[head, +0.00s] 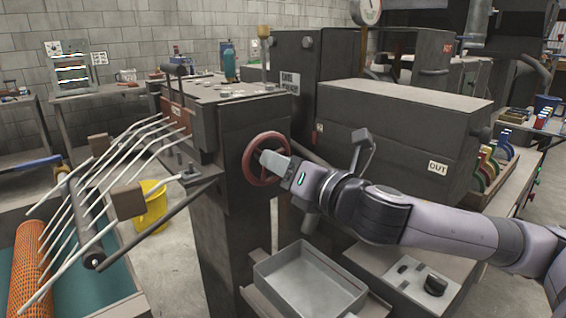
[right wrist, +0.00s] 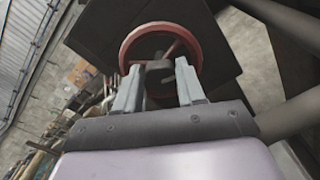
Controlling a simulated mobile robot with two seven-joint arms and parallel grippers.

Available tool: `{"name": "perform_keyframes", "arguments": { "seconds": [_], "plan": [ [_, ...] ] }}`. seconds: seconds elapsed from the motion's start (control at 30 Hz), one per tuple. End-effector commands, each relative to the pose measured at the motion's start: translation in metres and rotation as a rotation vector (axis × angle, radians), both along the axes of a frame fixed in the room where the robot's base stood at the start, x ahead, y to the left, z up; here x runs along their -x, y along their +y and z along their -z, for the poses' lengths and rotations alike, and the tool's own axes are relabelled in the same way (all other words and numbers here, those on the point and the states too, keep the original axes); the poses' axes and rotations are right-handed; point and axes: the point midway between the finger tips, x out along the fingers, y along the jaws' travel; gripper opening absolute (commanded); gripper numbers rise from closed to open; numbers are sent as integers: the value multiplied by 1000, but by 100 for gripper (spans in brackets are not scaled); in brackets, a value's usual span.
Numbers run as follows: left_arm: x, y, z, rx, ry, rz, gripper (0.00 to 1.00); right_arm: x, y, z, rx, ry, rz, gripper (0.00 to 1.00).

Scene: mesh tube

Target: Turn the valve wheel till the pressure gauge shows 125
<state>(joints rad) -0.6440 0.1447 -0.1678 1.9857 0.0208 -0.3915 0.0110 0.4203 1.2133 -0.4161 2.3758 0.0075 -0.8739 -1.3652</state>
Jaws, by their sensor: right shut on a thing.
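The valve wheel (head: 247,163) is a red ring on the side of a dark grey machine post. My right gripper (head: 265,158) reaches it from the right, fingers at the middle of the wheel. In the right wrist view the red wheel (right wrist: 127,48) lies straight ahead. There the gripper (right wrist: 158,78) has a finger on each side of the dark central part of the wheel and is shut on it. Exact contact is hard to see. The pressure gauge (head: 367,11) is a pale round dial at the top edge, partly cut off; its reading is too small to tell. My left gripper is out of view.
A grey metal tray (head: 300,268) sits below the wheel. A large dark box marked OUT (head: 400,130) stands behind my right arm. Pale rods (head: 75,190) and an orange mesh roll (head: 30,270) are at the left. A yellow bucket (head: 152,205) stands on the floor.

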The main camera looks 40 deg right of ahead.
Motion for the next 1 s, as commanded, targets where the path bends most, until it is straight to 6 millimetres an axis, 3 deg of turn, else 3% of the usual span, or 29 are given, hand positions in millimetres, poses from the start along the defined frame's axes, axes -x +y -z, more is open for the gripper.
{"name": "perform_keyframes", "arguments": {
  "seconds": [1.0],
  "plan": [
    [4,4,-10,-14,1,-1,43,0,-2,2,-968,78,0,9]
  ]
}}
